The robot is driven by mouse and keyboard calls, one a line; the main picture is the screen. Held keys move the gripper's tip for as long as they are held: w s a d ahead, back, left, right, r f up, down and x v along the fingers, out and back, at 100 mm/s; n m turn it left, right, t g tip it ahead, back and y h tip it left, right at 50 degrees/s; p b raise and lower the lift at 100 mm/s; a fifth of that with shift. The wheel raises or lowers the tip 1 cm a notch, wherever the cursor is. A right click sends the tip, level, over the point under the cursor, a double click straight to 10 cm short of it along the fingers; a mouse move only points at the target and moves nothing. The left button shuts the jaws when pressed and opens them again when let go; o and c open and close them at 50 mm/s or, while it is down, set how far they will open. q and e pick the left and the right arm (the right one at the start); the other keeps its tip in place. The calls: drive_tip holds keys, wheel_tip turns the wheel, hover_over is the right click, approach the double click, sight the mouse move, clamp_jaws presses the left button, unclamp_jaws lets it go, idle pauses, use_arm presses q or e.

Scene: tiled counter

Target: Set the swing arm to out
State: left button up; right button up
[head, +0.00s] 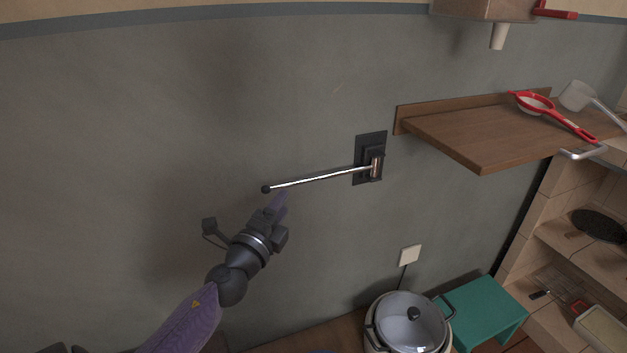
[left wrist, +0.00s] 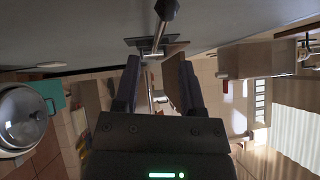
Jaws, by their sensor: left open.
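The swing arm (head: 320,179) is a thin metal rod with a black knob at its free end. It is hinged on a dark plate (head: 364,143) on the grey wall and reaches left from it, looking close to the wall. In the left wrist view the rod (left wrist: 159,32) and its knob show at the top, with the plate behind. My left gripper (head: 281,199) is just below the rod near its knob end. In the left wrist view its two fingers (left wrist: 153,66) are apart, with nothing seen held between them. I cannot tell whether they touch the rod. My right gripper is not in view.
A wooden shelf (head: 480,137) with a red strainer (head: 535,104) juts from the wall to the right. Below stand a lidded pot (head: 408,325) and a green stool (head: 482,308). A white wall box (head: 410,254) is under the plate. The wall left of the rod is bare.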

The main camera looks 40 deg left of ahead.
sight(297, 183)
use_arm(q)
drive_tip(key=b+x, duration=0.1)
drive_tip(key=x, duration=0.6)
drive_tip(key=shift+w+a, duration=0.2)
drive_tip(key=shift+w, duration=0.1)
clamp_jaws()
idle(0.9)
